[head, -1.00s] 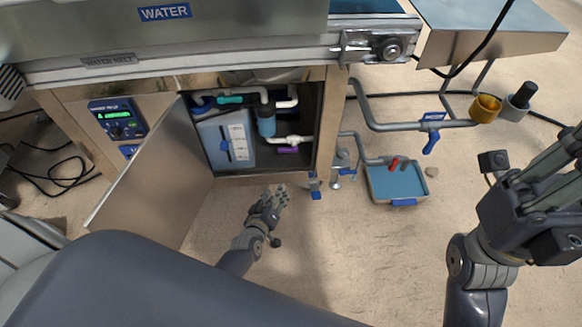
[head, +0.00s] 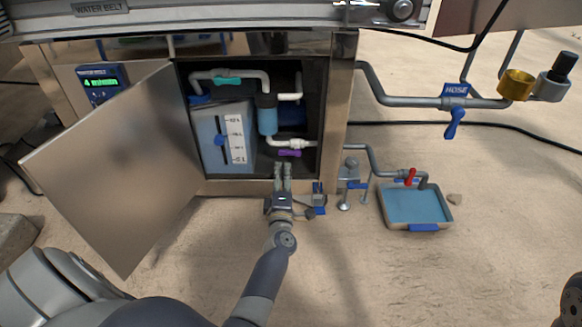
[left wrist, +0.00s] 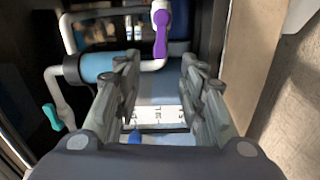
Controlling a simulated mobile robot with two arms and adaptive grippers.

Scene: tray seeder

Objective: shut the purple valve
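The purple valve (head: 289,153) is a small lever on a white pipe inside the open cabinet, at the lower right of the opening. Its handle lies roughly along the pipe. In the left wrist view the purple valve (left wrist: 161,36) shows at the top centre, beyond the fingertips. My left gripper (head: 282,166) is at the cabinet opening, just below the valve and apart from it. In the left wrist view the left gripper (left wrist: 160,66) has its fingers spread with nothing between them. My right gripper is not in view; only a dark piece shows at the lower right edge.
The cabinet door (head: 110,170) stands open at the left. A teal valve (head: 228,81), a blue filter (head: 267,115) and a tank (head: 225,135) fill the cabinet. The cabinet's right post (head: 337,120) is close by. A red-valved pipe and tray (head: 388,208) stand at the right.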

